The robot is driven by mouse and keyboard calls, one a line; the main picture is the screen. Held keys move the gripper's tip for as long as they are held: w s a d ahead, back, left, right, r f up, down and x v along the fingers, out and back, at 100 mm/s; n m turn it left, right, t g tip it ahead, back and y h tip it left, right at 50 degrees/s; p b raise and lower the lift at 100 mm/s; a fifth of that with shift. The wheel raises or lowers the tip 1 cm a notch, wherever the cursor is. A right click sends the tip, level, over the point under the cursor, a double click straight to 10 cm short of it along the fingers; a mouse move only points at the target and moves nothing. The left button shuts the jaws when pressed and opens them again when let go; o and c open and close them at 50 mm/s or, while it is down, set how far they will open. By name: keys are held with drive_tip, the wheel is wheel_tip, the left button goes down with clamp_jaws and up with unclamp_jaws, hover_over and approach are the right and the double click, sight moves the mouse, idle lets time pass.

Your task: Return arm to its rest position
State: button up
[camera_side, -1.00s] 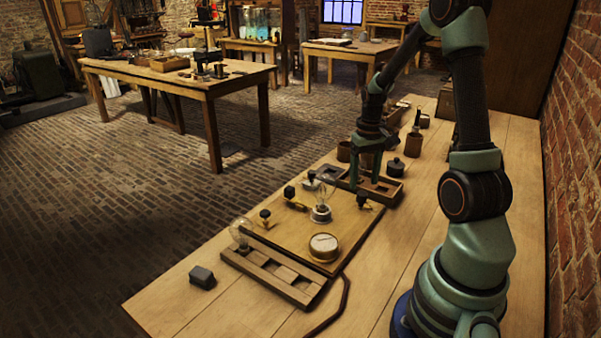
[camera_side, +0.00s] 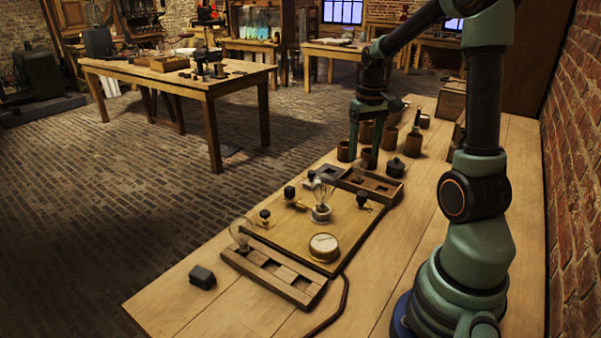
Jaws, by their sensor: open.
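My gripper (camera_side: 363,160) hangs fingers-down above the far end of the wooden board (camera_side: 290,232), over the dark slotted tray (camera_side: 369,185). Its two green fingers are apart and nothing shows between them. My arm reaches in from the right side of the bench, bent at the elbow. A clear bulb (camera_side: 322,197) stands upright in a holder on the board, nearer the camera than my gripper. Another clear bulb (camera_side: 241,231) stands at the left end of the near slotted tray (camera_side: 273,273).
A round brass-rimmed dial (camera_side: 323,247) sits on the board. Several brown jars (camera_side: 413,143) and a black lidded pot (camera_side: 395,168) stand behind and beside my gripper. A dark block (camera_side: 202,277) lies at the front left.

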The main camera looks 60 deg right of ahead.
drive_tip(key=a+r+n+t, duration=0.2)
drive_tip(key=a+r+n, duration=0.1)
drive_tip(key=a, duration=0.9)
drive_tip(key=a+r+n+t, duration=0.3)
drive_tip(key=a+r, duration=0.1)
drive_tip(key=a, duration=0.8)
drive_tip(key=shift+s+a+r+n, duration=0.2)
drive_tip(key=shift+a+r+n, duration=0.1)
drive_tip(key=shift+a+r, duration=0.1)
